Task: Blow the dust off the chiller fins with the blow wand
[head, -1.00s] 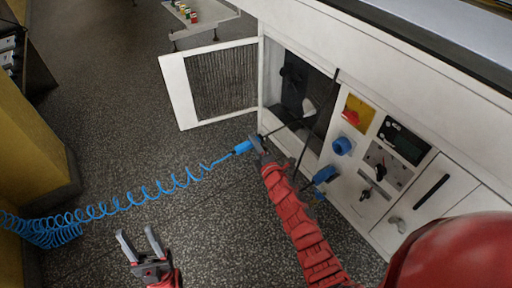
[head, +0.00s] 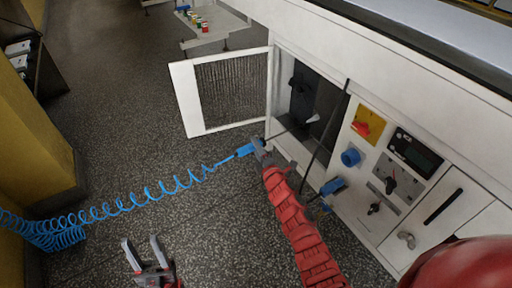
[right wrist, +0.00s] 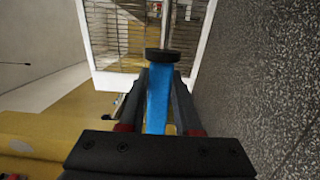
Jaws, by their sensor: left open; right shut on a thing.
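A grey panel with upright fins (head: 234,90) sits in a white frame that stands swung open from the white cabinet; a slatted panel in a white frame fills the top of the right wrist view (right wrist: 112,30). My right gripper (head: 257,147) is shut on the blue handle of the blow wand (head: 246,150), just below the open cabinet bay. The wand (right wrist: 157,100) lies between my fingers in the right wrist view, its grey tube pointing toward the slats; its tip is hard to make out. My left gripper (head: 142,245) is open and empty above the floor.
A coiled blue hose (head: 120,206) runs from the handle to the left. A thin dark rod (head: 325,130) leans across the bay (head: 305,95). A blue knob (head: 351,157) and a red switch (head: 366,124) stick out from the cabinet.

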